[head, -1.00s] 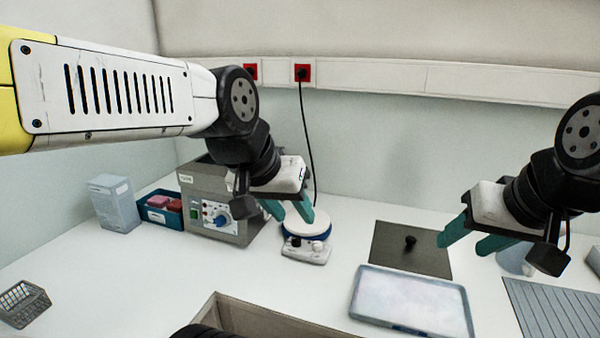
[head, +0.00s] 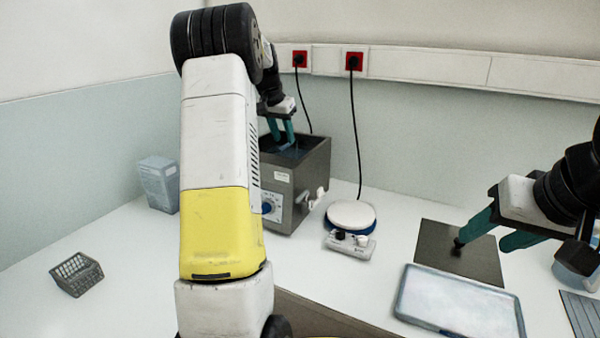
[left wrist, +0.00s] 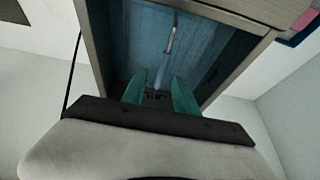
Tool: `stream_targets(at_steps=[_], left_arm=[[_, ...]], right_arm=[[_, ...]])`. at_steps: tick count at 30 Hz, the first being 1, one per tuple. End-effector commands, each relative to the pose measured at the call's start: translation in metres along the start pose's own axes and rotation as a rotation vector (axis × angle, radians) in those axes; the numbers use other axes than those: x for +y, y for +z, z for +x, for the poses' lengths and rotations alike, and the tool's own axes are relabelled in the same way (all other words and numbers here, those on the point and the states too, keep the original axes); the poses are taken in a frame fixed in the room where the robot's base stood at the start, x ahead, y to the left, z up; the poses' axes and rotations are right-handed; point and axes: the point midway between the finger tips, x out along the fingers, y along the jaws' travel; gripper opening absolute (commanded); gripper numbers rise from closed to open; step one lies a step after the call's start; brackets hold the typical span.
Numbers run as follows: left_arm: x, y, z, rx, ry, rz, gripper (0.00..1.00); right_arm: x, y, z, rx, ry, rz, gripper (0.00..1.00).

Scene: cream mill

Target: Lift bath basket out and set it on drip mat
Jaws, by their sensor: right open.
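The grey metal bath (head: 292,190) stands at the back wall, open on top, with blue liquid inside. My left gripper (head: 283,142) points down at its opening, fingers apart. In the left wrist view the left gripper (left wrist: 158,95) sits over the bath's interior. A thin metal bar (left wrist: 171,36) shows there, and a small dark piece lies between the fingertips. I cannot make out a basket body in the bath. A ribbed grey mat (head: 583,312), likely the drip mat, is cut off at the right edge. My right gripper (head: 483,241) is open over a dark plate.
The dark square plate (head: 470,262) has a black knob (head: 458,246) beside a right fingertip. A pale tray (head: 460,305) lies in front. A white-topped round device (head: 351,214) stands right of the bath. A small grey mesh basket (head: 77,274) sits at left, near a pale blue box (head: 158,184).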

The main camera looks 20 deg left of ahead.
Motion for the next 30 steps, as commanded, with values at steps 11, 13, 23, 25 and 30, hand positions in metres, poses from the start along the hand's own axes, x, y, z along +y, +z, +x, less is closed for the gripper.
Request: stream_targets(at_steps=[11,13,23,25,30], left_arm=[[-0.003,-0.001,0.036,-0.003,-0.001,0.003,0.35],[-0.002,0.001,0.043,-0.005,0.000,0.003,0.35],[-0.001,0.002,0.083,-0.001,-0.002,0.003,0.35],[-0.001,0.002,0.083,-0.001,-0.003,0.003,0.35],[-0.001,0.002,0.082,-0.001,-0.002,0.003,0.35]], right_arm=[[0.000,0.000,0.000,0.000,0.000,0.000,0.50],[0.000,0.000,0.000,0.000,0.000,0.000,0.50],[0.000,0.000,0.000,0.000,0.000,0.000,0.50],[0.000,0.000,0.000,0.000,0.000,0.000,0.50],[0.000,0.000,0.000,0.000,0.000,0.000,0.50]])
